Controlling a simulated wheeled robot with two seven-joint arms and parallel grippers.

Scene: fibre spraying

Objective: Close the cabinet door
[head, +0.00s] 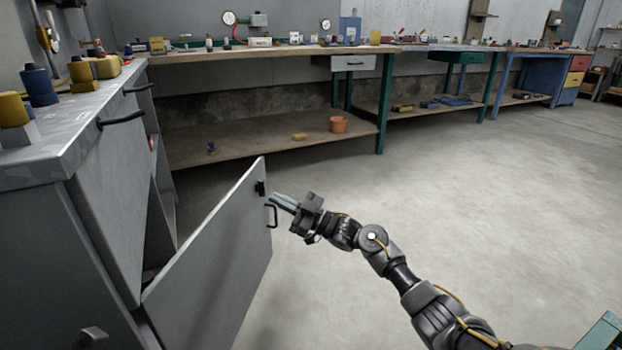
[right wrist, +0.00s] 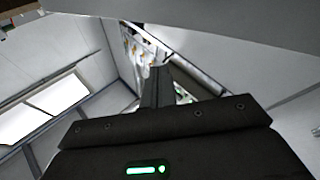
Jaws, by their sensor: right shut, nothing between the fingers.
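The grey cabinet (head: 110,190) stands at the left in the head view. Its lower door (head: 215,260) stands wide open, swung out toward the right, with a dark handle (head: 273,215) near its free edge. My right gripper (head: 276,200) is shut and empty, with its fingertips close to the door's free edge just above the handle. I cannot tell whether they touch the door. In the right wrist view, the dark gripper body (right wrist: 160,140) fills the bottom, and a grey surface crosses the top. My left gripper is not in view.
Yellow and blue objects (head: 95,68) stand on the cabinet top. Long workbenches (head: 250,52) with tools run along the back wall. An orange pot (head: 338,124) stands on a lower shelf. The concrete floor (head: 450,190) to the right of the door is clear.

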